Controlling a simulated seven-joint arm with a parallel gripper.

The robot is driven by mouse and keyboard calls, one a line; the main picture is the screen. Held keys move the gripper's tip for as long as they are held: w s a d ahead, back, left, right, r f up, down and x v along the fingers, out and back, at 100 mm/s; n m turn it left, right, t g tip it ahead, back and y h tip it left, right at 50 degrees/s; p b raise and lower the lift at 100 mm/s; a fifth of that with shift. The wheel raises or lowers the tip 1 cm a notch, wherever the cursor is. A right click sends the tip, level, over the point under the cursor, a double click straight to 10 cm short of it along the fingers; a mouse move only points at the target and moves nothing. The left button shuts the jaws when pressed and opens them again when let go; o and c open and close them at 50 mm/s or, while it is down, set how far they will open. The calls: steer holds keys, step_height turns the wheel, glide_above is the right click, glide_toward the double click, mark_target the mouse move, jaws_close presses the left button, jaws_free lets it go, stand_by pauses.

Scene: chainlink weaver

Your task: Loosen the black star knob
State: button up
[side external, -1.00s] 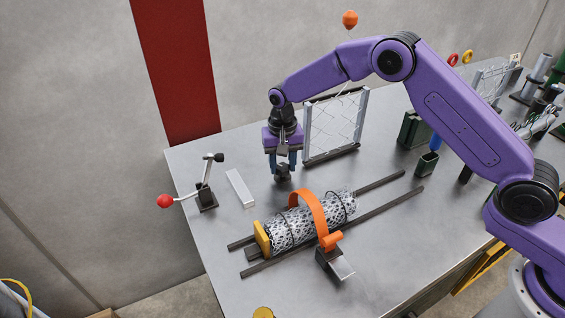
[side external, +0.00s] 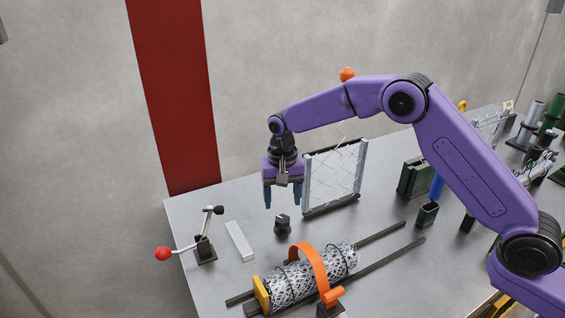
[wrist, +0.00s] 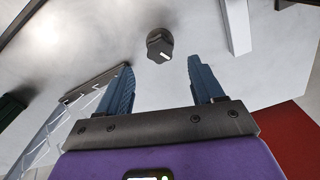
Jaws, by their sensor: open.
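The black star knob (side external: 282,225) sits on the grey table, between the white bar and the mesh frame. In the wrist view the knob (wrist: 160,46) shows a small white mark and lies beyond the fingertips, roughly midway between them. My gripper (side external: 283,206) is open above and slightly behind the knob, with its blue fingers apart and pointing down. The gripper (wrist: 160,75) also shows in the wrist view with nothing between its fingers. Clear space separates the knob from both fingers.
A white bar (side external: 239,241) lies left of the knob. A framed wire mesh (side external: 333,175) stands close to the right of my gripper. A mesh roll (side external: 310,270) under an orange strap is in front. A red-ended lever (side external: 163,254) stands at left.

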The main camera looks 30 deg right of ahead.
mark_target(283, 219)
step_height(283, 219, up, 11)
steer(key=shift+r, duration=0.15)
stand_by(0.6)
steer(key=s+d+r+n, duration=0.15)
steer(key=s+n, duration=0.25)
steer(key=s, duration=0.6)
steer(key=s+d+r+n, duration=0.1)
steer(key=s+d+n, duration=0.25)
steer(key=s, duration=0.65)
steer(key=s+d+f+n, duration=0.2)
steer(key=s+d+n, duration=0.2)
steer(key=s, duration=0.6)
steer(key=s+d+f+n, duration=0.2)
steer(key=s+d+n, duration=0.2)
steer(key=s+d, duration=0.4)
steer(key=s, duration=0.2)
steer(key=shift+s+d+f, duration=0.15)
steer(key=shift+s+d, duration=0.2)
